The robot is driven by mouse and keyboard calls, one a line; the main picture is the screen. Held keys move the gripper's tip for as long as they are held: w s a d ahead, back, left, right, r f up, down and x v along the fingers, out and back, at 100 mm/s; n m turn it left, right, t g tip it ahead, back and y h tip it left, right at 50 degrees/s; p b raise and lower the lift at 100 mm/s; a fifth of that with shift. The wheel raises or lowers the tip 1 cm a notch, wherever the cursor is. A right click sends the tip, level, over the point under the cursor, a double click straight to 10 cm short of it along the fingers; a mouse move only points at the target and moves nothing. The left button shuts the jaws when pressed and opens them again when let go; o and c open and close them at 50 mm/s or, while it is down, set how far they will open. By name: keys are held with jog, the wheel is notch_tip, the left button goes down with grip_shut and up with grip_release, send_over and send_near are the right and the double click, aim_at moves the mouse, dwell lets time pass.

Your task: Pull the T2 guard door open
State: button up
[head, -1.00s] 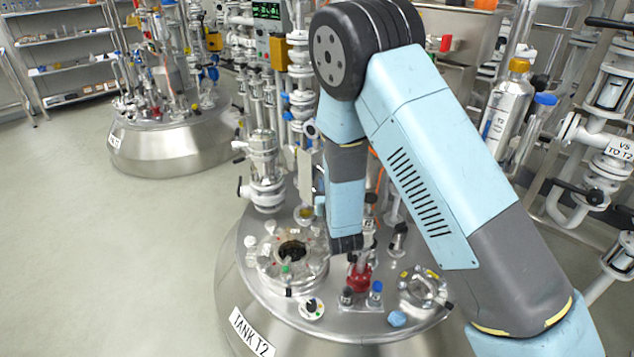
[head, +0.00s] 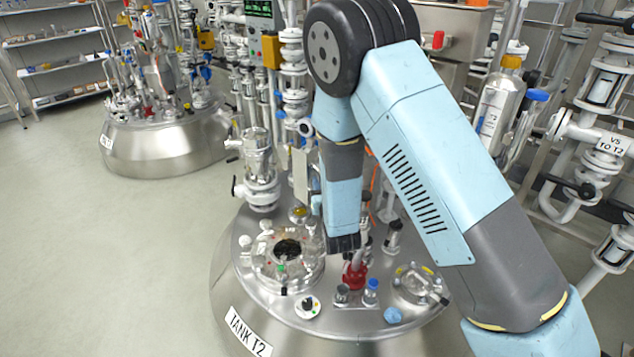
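Tank T2 (head: 225,268) is the steel vessel in front of me, with a "TANK T2" label on its side. A narrow pale upright panel (head: 300,174) stands behind its lid, just left of my forearm. I cannot tell whether this is the T2 guard door, and no handle shows clearly. My forearm hangs down over the back of the lid and hides what is behind it. Its dark lower end is near a red fitting (head: 355,276). My gripper's fingers do not show, so I cannot see any contact.
The lid carries a round open port (head: 288,250), a clamped port (head: 418,284) and several small fittings. Pipes and valves (head: 258,172) crowd the back. A steel bottle (head: 498,105) and white V5 piping (head: 606,145) stand right. The floor (head: 110,250) at left is clear.

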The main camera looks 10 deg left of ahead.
jog(key=v, duration=1.3)
jog(key=shift+d, duration=0.1)
